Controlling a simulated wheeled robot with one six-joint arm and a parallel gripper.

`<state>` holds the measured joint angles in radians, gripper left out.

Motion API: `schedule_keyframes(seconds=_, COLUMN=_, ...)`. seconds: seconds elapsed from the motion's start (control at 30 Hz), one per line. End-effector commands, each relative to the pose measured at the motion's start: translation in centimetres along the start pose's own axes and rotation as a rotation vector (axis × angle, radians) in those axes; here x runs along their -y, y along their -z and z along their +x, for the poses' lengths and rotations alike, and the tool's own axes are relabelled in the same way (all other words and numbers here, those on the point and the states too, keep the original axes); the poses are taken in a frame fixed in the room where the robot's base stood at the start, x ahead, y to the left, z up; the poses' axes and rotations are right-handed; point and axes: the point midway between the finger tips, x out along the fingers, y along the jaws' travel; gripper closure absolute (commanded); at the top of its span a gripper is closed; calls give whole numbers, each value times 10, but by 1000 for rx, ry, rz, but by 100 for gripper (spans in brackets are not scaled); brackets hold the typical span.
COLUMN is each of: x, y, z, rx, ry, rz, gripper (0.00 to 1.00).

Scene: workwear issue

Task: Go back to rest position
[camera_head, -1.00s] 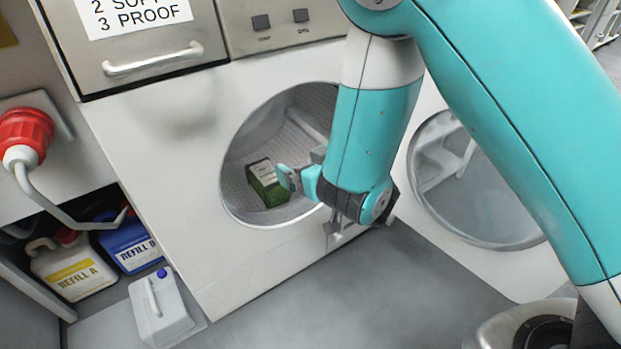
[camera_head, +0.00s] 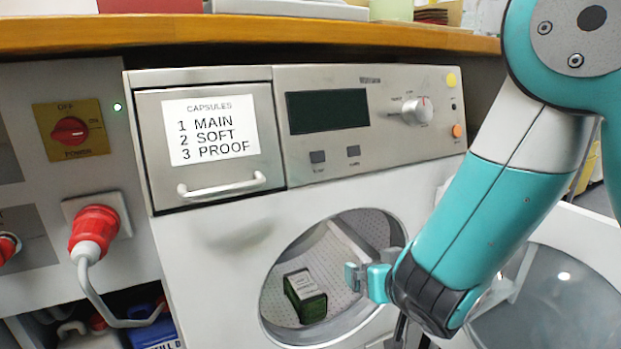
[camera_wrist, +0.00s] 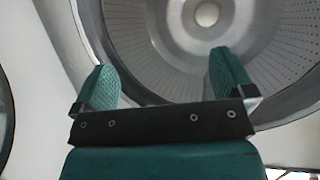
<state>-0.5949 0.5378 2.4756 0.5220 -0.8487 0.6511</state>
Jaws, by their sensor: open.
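My gripper (camera_head: 368,280) is in front of the round door opening of the washing machine (camera_head: 230,230), near the right part of the opening. In the wrist view my gripper (camera_wrist: 165,85) has its two teal fingers wide apart with nothing between them, and faces into the metal drum (camera_wrist: 165,40). A green box with a pale label (camera_head: 305,295) lies tilted inside the drum, to the left of my gripper and apart from it. The box does not show in the wrist view.
The open round door (camera_head: 545,300) stands to the right of the opening, behind my arm. A wooden counter (camera_head: 250,32) runs above the machine. A red plug with a grey cable (camera_head: 95,230) is at the left. A blue container (camera_head: 155,333) stands low at the left.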

Motion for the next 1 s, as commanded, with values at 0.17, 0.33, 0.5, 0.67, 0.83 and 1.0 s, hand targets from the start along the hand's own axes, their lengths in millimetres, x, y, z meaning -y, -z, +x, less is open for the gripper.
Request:
schedule_keyframes(seconds=0.17, x=-12, y=46, z=-75, rx=306, ry=-43, rz=117, gripper=0)
schedule_keyframes(seconds=0.33, x=10, y=68, z=-160, rx=595, ry=106, rz=90, gripper=0)
schedule_keyframes(seconds=0.5, x=30, y=85, z=-244, rx=783, ry=302, rz=-39, gripper=0)
schedule_keyframes(seconds=0.67, x=40, y=98, z=-318, rx=900, ry=473, rz=-213, gripper=0)
schedule_keyframes(seconds=0.83, x=43, y=137, z=-345, rx=921, ry=490, rz=-233, gripper=0)
schedule_keyframes(seconds=1.0, x=45, y=182, z=-369, rx=921, ry=489, rz=-231, gripper=0)
